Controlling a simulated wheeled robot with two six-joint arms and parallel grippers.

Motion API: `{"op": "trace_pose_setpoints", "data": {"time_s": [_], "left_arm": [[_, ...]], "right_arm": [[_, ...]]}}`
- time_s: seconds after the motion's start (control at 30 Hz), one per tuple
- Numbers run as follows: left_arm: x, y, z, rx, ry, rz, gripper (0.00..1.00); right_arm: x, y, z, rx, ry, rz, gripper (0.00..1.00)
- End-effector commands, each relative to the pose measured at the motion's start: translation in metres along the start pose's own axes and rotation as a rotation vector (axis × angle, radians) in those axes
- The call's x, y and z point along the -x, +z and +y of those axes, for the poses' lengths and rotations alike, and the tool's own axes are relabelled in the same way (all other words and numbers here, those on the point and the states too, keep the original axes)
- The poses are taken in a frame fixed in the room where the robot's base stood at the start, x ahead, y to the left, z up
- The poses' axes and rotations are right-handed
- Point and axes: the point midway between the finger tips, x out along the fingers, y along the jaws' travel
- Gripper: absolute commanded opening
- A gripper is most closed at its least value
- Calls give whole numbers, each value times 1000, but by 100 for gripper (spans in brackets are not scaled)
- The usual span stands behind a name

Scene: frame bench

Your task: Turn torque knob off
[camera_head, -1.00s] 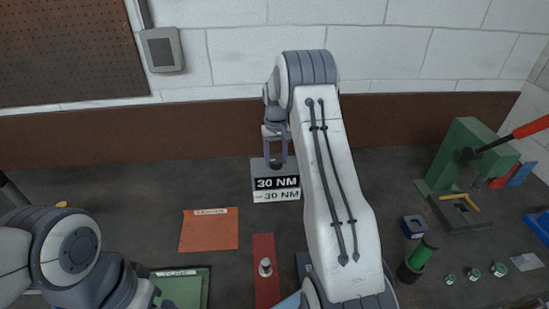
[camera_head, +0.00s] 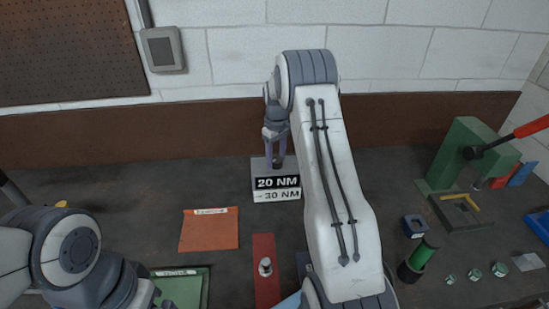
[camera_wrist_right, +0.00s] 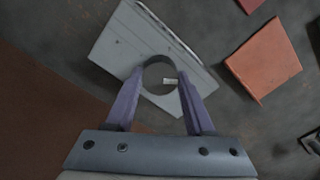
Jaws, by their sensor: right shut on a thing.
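The torque knob (camera_wrist_right: 159,74) is a dark round cap on top of a light grey box (camera_wrist_right: 118,42). My right gripper (camera_wrist_right: 158,82) is shut on the knob, with one purple finger on each side of it in the wrist view. In the head view my right gripper (camera_head: 275,158) comes down on the knob from above. The box's black display (camera_head: 277,183) reads "20 NM", and a pale plate (camera_head: 277,195) under it reads "30 NM". My left arm is at the lower left; its fingers are not in view.
An orange mat (camera_head: 208,230), a red strip (camera_head: 266,285) with a small metal post and a green tray (camera_head: 180,290) lie in front. A green press (camera_head: 455,150) with a red handle stands at the right. The wall is close behind the box.

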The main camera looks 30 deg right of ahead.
Motion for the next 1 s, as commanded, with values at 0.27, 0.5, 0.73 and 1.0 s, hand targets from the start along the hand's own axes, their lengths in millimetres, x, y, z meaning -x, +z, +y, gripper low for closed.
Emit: {"op": "trace_pose_setpoints", "data": {"time_s": [0.27,0.5,0.73,1.0], "left_arm": [[-1,0,0,0,0,0,100],[-2,0,0,0,0,0,100],[-3,0,0,1,0,0,100],[-3,0,0,1,0,0,100]], "right_arm": [[2,-2,0,263,3,8,0],[2,-3,1,489,6,9,0],[2,-3,1,689,9,9,0],[3,-4,2,858,12,10,0]]}}
